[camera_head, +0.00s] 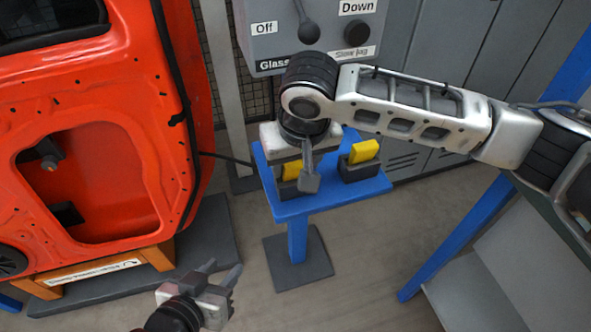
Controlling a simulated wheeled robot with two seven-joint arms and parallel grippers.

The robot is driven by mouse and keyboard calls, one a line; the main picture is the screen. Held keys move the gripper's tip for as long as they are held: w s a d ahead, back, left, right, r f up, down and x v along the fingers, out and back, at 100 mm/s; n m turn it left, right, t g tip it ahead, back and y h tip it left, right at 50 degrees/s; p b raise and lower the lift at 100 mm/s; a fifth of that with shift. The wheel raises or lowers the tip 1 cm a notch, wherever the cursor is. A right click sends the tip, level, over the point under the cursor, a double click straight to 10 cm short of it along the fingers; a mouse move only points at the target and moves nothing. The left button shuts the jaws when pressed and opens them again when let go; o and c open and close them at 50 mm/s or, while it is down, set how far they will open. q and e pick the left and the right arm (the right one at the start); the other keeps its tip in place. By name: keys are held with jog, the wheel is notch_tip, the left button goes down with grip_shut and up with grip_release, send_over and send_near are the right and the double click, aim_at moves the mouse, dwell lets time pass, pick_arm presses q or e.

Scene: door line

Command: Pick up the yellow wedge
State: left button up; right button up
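Two yellow blocks sit in dark holders on a small blue stand (335,197). The right yellow wedge (363,151) is fully clear of my grippers. The left yellow wedge (292,170) is partly hidden behind my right gripper (308,180). That gripper points down over the stand, in front of or at the left wedge. Its fingers overlap in this view, so I cannot tell whether they touch or grip the wedge. My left gripper (224,268) is low at the bottom of the view, its fingers apart and empty, away from the stand.
An orange car door (110,100) stands on a wooden support at the left. A grey control box (290,50) with labels hangs above the stand. Grey lockers (455,50) are behind. A blue-framed grey shelf (480,270) is at the lower right. The floor between is clear.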

jog(key=c, duration=0.6)
